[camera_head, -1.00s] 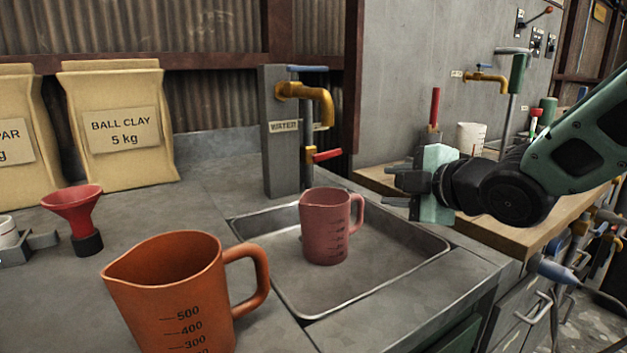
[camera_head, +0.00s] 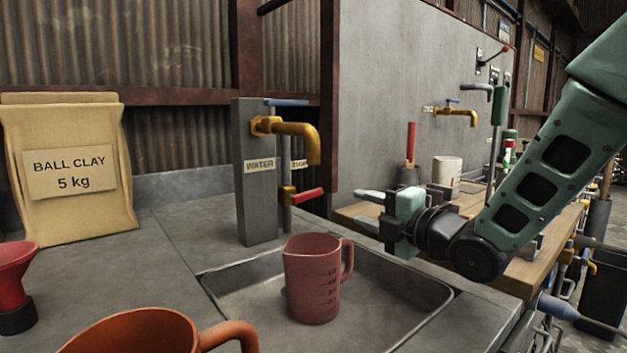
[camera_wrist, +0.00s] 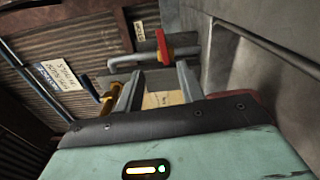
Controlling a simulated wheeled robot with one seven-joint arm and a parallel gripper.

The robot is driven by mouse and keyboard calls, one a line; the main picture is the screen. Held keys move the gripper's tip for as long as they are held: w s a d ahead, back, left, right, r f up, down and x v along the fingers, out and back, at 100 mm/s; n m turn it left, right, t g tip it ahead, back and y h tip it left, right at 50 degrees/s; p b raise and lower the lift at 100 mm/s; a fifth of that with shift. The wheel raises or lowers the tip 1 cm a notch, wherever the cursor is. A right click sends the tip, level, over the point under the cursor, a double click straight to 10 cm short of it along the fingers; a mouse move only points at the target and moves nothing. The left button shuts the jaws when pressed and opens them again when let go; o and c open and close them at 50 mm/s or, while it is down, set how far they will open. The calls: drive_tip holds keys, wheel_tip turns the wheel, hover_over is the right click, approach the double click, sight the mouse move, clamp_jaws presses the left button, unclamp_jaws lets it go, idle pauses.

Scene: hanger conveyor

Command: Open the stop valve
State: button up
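The stop valve's red lever (camera_head: 308,196) sticks out to the right from a small yellow body (camera_head: 287,196) on a grey vertical pipe, below the yellow tap (camera_head: 296,130). The lever lies across the pipe. My gripper (camera_head: 368,210) is open and empty, to the right of the lever and apart from it, pointing left. In the wrist view the red lever (camera_wrist: 163,46) shows beyond the two spread fingers (camera_wrist: 160,92), on a grey pipe. The tap (camera_wrist: 113,92) is near the left finger there.
A pink measuring jug (camera_head: 313,283) stands in the metal sink tray (camera_head: 405,285) below the valve. An orange jug (camera_head: 135,335) is at the front left. The grey WATER post (camera_head: 257,195) stands behind the tap. A wooden bench (camera_head: 530,275) with tools is at the right.

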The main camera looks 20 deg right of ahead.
sight(315, 194)
drive_tip(key=p, duration=0.3)
drive_tip(key=shift+w+a+r, duration=0.25)
drive_tip(key=shift+w, duration=0.1)
drive_tip(key=shift+p, duration=0.75)
drive_tip(key=p+x, duration=0.1)
drive_tip(key=x, duration=0.4)
drive_tip(key=p+x, duration=0.1)
drive_tip(key=x, duration=0.3)
drive_tip(key=f+p+x, duration=0.1)
drive_tip(key=x, duration=0.4)
drive_tip(key=shift+w, duration=0.4)
clamp_jaws()
